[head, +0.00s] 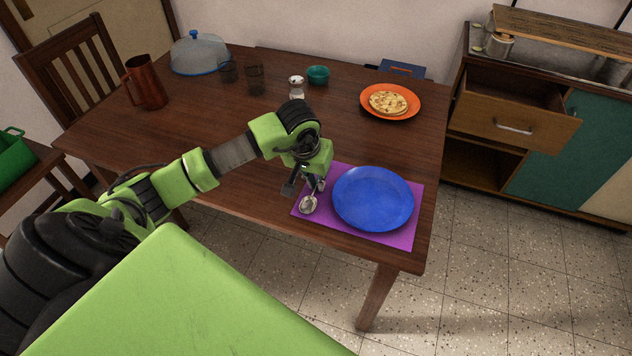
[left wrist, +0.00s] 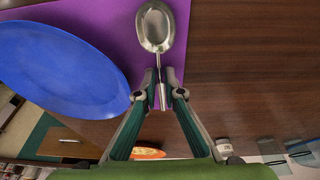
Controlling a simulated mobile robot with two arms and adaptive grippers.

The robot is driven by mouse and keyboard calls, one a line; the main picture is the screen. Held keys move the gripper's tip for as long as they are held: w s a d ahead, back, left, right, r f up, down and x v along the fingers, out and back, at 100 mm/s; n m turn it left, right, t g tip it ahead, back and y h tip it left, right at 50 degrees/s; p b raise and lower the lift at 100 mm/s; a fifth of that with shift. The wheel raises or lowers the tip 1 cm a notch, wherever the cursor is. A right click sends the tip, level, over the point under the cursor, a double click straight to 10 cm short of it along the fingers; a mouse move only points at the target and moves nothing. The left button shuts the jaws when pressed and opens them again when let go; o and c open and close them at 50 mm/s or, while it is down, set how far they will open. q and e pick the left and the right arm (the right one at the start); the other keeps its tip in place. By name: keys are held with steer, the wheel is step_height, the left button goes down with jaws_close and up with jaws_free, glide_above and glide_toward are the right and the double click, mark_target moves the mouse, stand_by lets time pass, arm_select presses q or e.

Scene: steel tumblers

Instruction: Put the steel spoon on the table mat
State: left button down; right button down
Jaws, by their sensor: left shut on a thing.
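The steel spoon (head: 309,204) is in my left gripper (head: 305,188), over the left edge of the purple table mat (head: 400,238). In the left wrist view the spoon's bowl (left wrist: 156,26) points up in the picture, over the purple mat (left wrist: 108,12). Its handle runs between the fingertips of my left gripper (left wrist: 160,96), which is shut on it. I cannot tell whether the spoon touches the mat. A blue plate (head: 372,198) lies on the mat to the right of the spoon, and shows in the left wrist view (left wrist: 60,65). My right gripper is not in view.
The wooden table (head: 215,115) also holds an orange plate with flatbread (head: 388,102), a salt shaker (head: 296,87), a teal bowl (head: 318,75), dark glasses, a copper jug (head: 146,82) and a domed dish (head: 199,53). An open drawer (head: 512,122) is at the right.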

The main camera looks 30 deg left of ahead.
mark_target(310, 196)
arm_select(q)
steer(key=shift+f, duration=0.15)
steer(key=c, duration=2.2)
jaws_free()
steer(key=shift+o, duration=0.2)
steer(key=shift+r, duration=0.5)
steer(key=v, duration=1.1)
steer(key=shift+s+r+b, duration=0.15)
steer(key=shift+s+b, duration=0.05)
steer(key=shift+b, duration=0.2)
